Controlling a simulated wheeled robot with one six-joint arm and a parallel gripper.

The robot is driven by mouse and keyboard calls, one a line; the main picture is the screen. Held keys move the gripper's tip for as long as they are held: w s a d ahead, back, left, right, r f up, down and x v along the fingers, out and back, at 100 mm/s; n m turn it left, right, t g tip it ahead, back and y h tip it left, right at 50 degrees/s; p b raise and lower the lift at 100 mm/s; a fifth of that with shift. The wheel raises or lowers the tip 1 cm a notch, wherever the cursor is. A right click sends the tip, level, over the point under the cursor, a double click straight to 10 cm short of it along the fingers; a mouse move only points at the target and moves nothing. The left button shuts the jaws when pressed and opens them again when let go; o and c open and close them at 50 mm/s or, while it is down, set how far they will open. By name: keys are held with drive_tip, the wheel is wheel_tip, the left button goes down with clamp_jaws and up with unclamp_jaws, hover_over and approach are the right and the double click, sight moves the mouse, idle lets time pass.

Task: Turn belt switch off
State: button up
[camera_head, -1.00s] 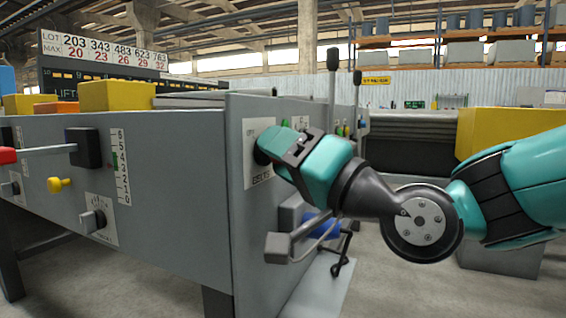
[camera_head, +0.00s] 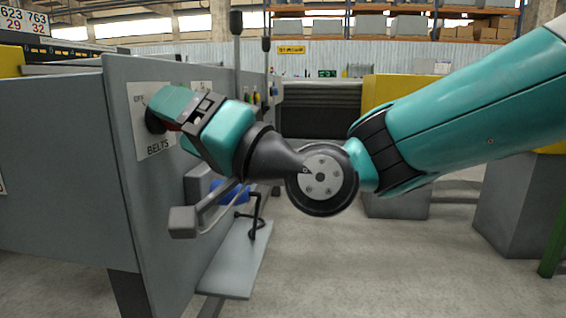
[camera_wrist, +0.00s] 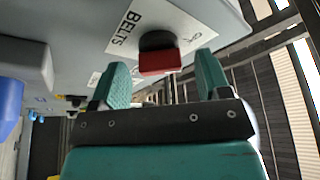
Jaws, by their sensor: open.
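The belt switch is a black round base with a red knob (camera_wrist: 160,62) on a white label plate reading BELTS (camera_wrist: 126,28). In the head view its black base (camera_head: 154,121) shows at the left edge of my fingers, with the plate (camera_head: 140,98) marked OFF at its upper left. My gripper (camera_head: 178,125) is at the panel, its teal fingers open. In the wrist view my gripper (camera_wrist: 160,70) has a finger on either side of the red knob, with a visible gap on both sides.
A grey box-ended handle (camera_head: 184,221) sticks out of the grey panel (camera_head: 160,230) below my gripper. Two upright levers (camera_head: 236,60) rise behind it. A blue part (camera_head: 230,190) and a black pedal (camera_head: 252,215) are lower down.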

drive_tip(key=b+v, duration=0.4)
drive_tip(key=v, duration=1.2)
drive_tip(key=shift+s, duration=0.15)
drive_tip(key=s+d+r+n+g+h+p, duration=0.1)
drive_tip(key=s+d+r+g+h+p, duration=0.5)
drive_tip(key=p, duration=0.8)
drive_tip(key=s+d+r+n+g+h+p, duration=0.1)
drive_tip(key=s+d+r+h+p, duration=0.2)
drive_tip(key=d+h+p, duration=0.9)
drive_tip(key=a+r+y+p, duration=0.1)
drive_tip(key=a+r+p, duration=0.1)
drive_tip(key=r+p, duration=1.5)
drive_tip(key=a+r+y+p, duration=0.1)
drive_tip(key=a+r+p, duration=0.1)
drive_tip(key=r+p, duration=1.5)
drive_tip(key=p, duration=0.3)
drive_tip(key=shift+r, duration=0.2)
